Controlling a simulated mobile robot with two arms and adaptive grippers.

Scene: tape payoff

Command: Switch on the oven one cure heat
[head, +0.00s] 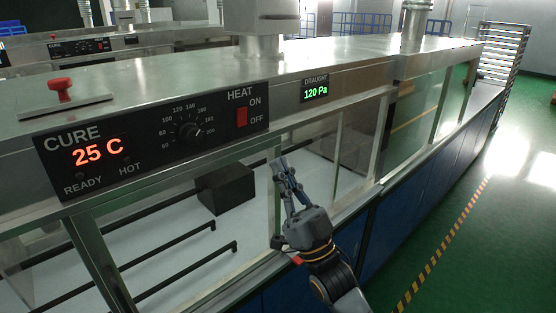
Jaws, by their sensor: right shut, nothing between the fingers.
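The oven's cure panel (153,139) is on the front of the metal top, reading "25 C" in orange. The red heat switch (241,117) sits at the panel's right end, beside the ON and OFF labels. Its rocker position is too small to tell. The READY and HOT lamps (126,160) look dark. The temperature dial (189,131) is left of the switch. My right gripper (279,166) is shut and empty, pointing up, below and to the right of the switch and apart from it. My left gripper is not in view.
A draught display (316,91) reads "120 Pa" right of the panel. A red knob (60,88) stands on the top at left. Glass panes and dark rods (190,270) lie below the panel. Green floor (480,235) is open at right; another cure panel stands behind.

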